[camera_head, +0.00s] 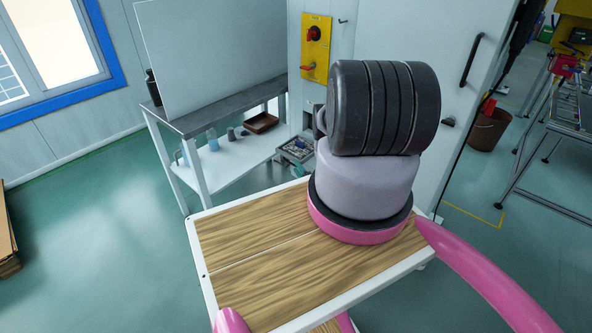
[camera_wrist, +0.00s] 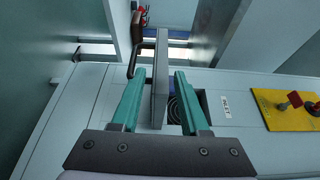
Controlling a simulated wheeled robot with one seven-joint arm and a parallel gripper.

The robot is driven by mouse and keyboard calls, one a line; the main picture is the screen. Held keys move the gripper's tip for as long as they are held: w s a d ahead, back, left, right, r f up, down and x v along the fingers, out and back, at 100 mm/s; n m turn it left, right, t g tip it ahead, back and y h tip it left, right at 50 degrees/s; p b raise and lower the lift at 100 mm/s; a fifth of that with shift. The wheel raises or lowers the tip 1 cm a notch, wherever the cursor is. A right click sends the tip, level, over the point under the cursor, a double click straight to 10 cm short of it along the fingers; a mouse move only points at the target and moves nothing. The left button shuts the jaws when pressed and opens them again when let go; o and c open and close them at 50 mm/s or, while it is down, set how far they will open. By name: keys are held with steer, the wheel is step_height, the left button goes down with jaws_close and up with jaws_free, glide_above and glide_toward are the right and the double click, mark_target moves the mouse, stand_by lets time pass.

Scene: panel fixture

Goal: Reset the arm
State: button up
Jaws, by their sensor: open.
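My gripper (camera_wrist: 160,72) shows in the wrist view with its two teal fingers apart. A narrow grey plate (camera_wrist: 160,60), seen nearly edge-on, shows between the fingers. I cannot tell whether it touches either finger. Behind it is a recess with a dark ringed round part (camera_wrist: 175,111), partly covered by the plate and right finger. A small white label (camera_wrist: 226,106) is right of the recess. In the head view my dark and grey arm links stand in front of the light panel wall, and my gripper is hidden there.
A yellow plate (camera_head: 316,47) with red knobs is on the wall; it also shows in the wrist view (camera_wrist: 272,117). A dark handle (camera_head: 471,60) is on the cabinet. A grey-topped workbench (camera_head: 222,107) stands at left, a brown bucket (camera_head: 488,130) at right.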

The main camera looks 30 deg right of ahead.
stand_by(0.3)
